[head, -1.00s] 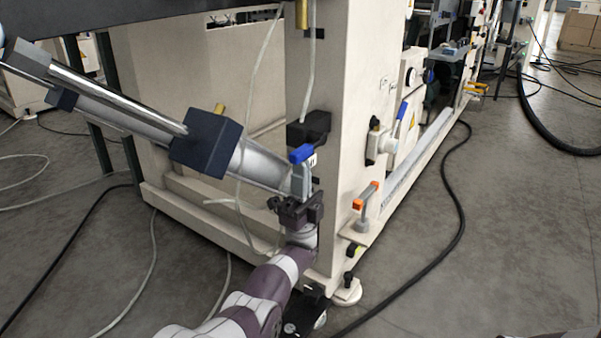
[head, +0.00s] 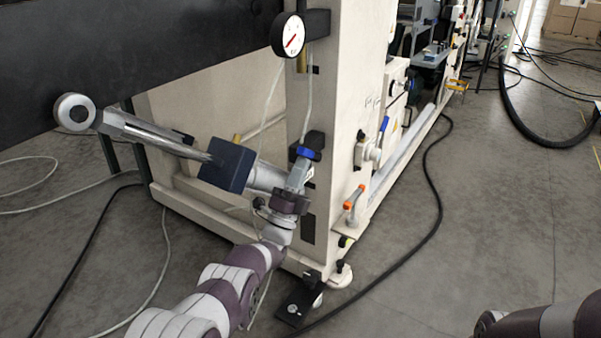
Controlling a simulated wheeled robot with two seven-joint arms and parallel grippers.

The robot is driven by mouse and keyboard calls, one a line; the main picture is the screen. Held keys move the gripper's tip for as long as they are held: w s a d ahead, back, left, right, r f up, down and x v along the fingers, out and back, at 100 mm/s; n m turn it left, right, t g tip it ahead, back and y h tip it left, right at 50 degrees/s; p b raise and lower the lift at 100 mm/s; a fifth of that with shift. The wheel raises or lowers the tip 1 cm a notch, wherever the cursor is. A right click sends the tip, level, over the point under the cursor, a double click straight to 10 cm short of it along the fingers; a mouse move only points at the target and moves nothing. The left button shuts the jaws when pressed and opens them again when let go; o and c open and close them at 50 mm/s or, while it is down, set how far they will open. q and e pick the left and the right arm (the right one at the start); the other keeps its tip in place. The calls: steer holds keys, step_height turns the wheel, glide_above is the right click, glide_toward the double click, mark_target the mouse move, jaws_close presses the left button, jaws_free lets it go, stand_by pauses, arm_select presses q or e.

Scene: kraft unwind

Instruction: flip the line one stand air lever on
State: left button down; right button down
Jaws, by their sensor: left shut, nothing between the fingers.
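A small blue handle (head: 306,153), which looks like the air lever, sits at a black fitting (head: 315,140) on the front corner of the cream machine stand (head: 340,90). My left gripper (head: 301,168) is right below the handle, pointing up at it, its fingers shut and empty. The fingertips overlap the handle's lower edge in the head view; I cannot tell whether they touch it. The gripper hides part of the valve area. My right gripper is out of view; only part of my right arm shows at the bottom right.
A round gauge (head: 289,35) is above the handle. A silver cylinder with a dark blue block (head: 228,165) runs close left of my gripper. A second blue lever (head: 383,126) and an orange-ended handle (head: 354,197) are on the stand's right side. A black cable (head: 437,190) lies on the floor.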

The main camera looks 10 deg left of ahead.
mark_target(302, 151)
arm_select(q)
steer(key=r+g+p, duration=0.1)
steer(key=p, duration=0.1)
steer(key=r+g+p, duration=0.1)
steer(key=r+p, duration=0.1)
steer(key=p, duration=0.1)
steer(key=r+g+y+p, duration=0.1)
steer(key=p, duration=0.1)
steer(key=shift+w+d+r+p, duration=0.1)
steer(key=shift+w+r+p, duration=0.2)
steer(key=shift+w, duration=0.1)
steer(key=g+p, duration=0.1)
steer(key=p, duration=0.1)
steer(key=w+r+g+y+p, duration=0.1)
steer(key=p, duration=0.2)
steer(key=w+g+p, duration=0.1)
steer(key=g+p, duration=0.1)
steer(key=shift+d+r+y, duration=0.3)
steer(key=shift+d+r, duration=0.05)
steer(key=shift+d, duration=0.05)
steer(key=shift+w+d+r+g+y+p, duration=0.1)
steer(key=shift+w+d+g+y+p, duration=0.15)
steer(key=shift+w+g+p, duration=0.45)
steer(key=shift+w+r+p, duration=0.1)
steer(key=shift+w+p, duration=0.05)
steer(key=shift+p, duration=0.15)
steer(key=shift+r, duration=0.3)
